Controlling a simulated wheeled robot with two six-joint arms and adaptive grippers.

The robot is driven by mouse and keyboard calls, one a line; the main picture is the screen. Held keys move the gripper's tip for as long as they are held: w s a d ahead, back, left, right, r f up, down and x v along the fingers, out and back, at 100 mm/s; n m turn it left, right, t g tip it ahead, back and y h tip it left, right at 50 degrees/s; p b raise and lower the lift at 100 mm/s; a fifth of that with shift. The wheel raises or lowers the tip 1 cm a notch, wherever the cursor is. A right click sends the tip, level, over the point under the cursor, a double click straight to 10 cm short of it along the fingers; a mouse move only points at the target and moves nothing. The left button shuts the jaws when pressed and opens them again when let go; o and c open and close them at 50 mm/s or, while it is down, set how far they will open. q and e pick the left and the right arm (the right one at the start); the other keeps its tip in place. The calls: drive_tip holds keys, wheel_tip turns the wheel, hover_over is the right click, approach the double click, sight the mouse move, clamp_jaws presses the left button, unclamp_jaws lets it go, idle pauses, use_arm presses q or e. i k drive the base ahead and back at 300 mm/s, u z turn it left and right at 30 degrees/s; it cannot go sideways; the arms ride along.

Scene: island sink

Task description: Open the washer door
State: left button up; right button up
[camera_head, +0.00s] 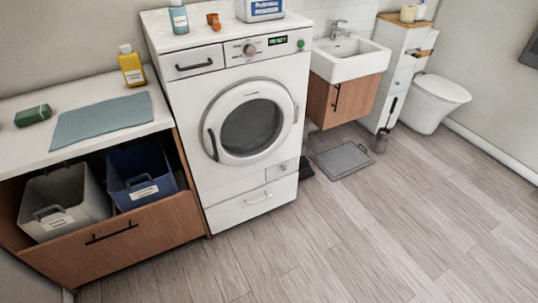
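The washer (186,120) is a white front-loader standing left of centre. Its round door (221,108) has a white ring and a dark glass middle, and it sits closed against the front. A dark curved handle (212,145) is on the left edge of the door. A control panel with a knob and a lit display (278,41) is above the door. Neither of my grippers is in view, so their state and distance to the door are hidden.
Left of the washer is a counter (22,148) with a yellow bottle (131,69), above a tilted-out drawer (150,226) with grey and blue bins. A sink (350,66), toilet (432,103) and grey floor mat (341,161) are to the right. The wooden floor in front is clear.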

sight(256, 90)
drive_tip(key=z, duration=0.95)
drive_tip(key=i, duration=0.6)
drive_tip(key=u, duration=0.1)
